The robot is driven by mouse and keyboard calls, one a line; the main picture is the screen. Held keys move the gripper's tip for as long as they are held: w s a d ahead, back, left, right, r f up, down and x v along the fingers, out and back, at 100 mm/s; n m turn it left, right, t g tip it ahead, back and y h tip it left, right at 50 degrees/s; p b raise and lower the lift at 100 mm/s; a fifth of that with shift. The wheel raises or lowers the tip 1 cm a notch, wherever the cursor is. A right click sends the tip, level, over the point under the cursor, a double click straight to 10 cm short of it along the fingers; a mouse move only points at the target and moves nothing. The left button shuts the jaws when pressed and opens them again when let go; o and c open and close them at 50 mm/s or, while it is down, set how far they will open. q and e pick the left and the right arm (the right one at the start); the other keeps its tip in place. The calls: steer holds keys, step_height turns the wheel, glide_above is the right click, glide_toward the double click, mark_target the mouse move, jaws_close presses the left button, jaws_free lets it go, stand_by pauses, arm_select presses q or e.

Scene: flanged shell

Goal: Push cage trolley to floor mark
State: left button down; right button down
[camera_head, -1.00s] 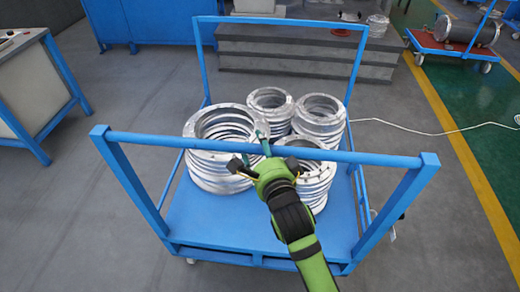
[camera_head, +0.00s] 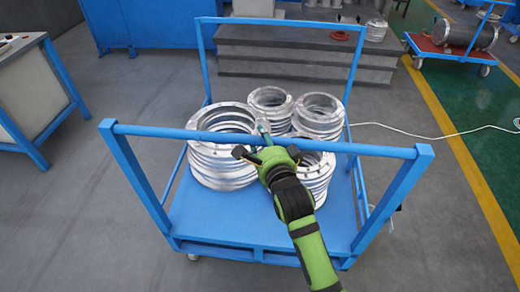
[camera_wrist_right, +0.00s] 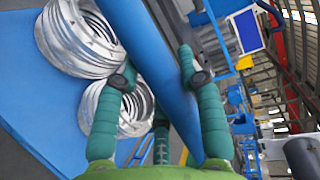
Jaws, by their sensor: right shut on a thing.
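The blue cage trolley (camera_head: 265,220) stands in the middle of the head view, with a low deck and an upright frame at its near and far ends. Its near crossbar (camera_head: 355,148) runs across the picture. My right gripper (camera_head: 255,150) is shut on this crossbar, a little left of its right half. In the right wrist view the green fingers (camera_wrist_right: 157,65) lie on both sides of the blue bar (camera_wrist_right: 150,50). Several stacks of silver flanged rings (camera_head: 222,118) stand on the deck. My left gripper is not in view. I cannot make out a distinct floor mark.
Grey steps (camera_head: 290,45) lie beyond the trolley. A red cart (camera_head: 450,48) stands at the far right. A white cable (camera_head: 430,134) crosses the floor right of the trolley. A yellow line (camera_head: 470,170) borders green floor.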

steer(key=shift+w+f, duration=0.15)
steer(key=shift+w, duration=0.05)
steer(key=c, duration=0.7)
jaws_free()
steer(key=shift+s, duration=0.1)
steer(key=shift+c, duration=0.2)
steer(key=shift+s+r, duration=0.2)
steer(key=shift+s, duration=0.25)
steer(key=shift+s+r, duration=0.2)
steer(key=shift+s, duration=0.25)
steer(key=shift+w+f, duration=0.15)
steer(key=shift+w, duration=0.05)
steer(key=shift+f, duration=0.1)
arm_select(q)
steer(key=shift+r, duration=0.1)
arm_select(e)
steer(key=v, duration=1.2)
steer(key=shift+s+r, duration=0.2)
steer(key=shift+r, duration=0.1)
